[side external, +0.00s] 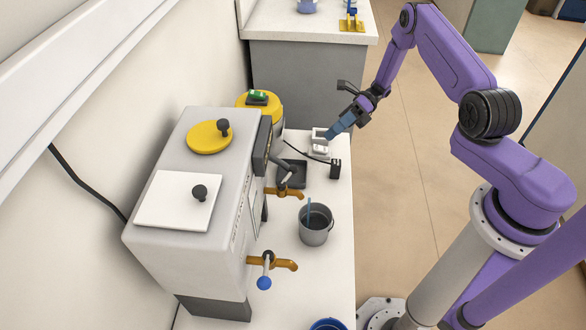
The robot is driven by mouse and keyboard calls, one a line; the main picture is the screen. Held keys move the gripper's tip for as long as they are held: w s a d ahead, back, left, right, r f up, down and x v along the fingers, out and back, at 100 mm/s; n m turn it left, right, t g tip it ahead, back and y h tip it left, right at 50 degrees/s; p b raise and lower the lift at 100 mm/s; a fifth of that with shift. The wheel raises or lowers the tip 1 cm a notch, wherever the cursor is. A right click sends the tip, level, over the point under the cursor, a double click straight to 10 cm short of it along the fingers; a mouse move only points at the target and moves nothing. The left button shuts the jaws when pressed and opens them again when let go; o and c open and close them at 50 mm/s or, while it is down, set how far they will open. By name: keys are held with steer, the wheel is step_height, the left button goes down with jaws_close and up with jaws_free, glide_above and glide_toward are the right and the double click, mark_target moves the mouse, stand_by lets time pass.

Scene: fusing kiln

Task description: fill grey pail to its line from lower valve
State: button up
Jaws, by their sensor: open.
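The grey pail (318,237) stands upright on the white counter, with a blue strip (308,211) showing at its inner left side. Its fill level and line cannot be made out. Two orange-brown valves stick out of the grey-white tank unit: one farther back (291,193), and one nearer the camera (285,264) with a blue ball-ended handle (264,282). The pail stands to the right of and between the two spouts; I cannot tell which valve is lower. My gripper (331,133), with blue fingertips, is open and empty near the counter's far right edge, away from pail and valves.
A small white switch box (320,148) lies by my fingertips, with a black block (335,168) nearby. A dark tray (293,173) sits under the back spout. A blue container (327,325) is cut off at the bottom. The counter between pail and blue container is clear.

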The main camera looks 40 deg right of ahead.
mark_target(293, 168)
steer(key=x, duration=1.7)
steer(key=shift+f, duration=0.1)
jaws_close()
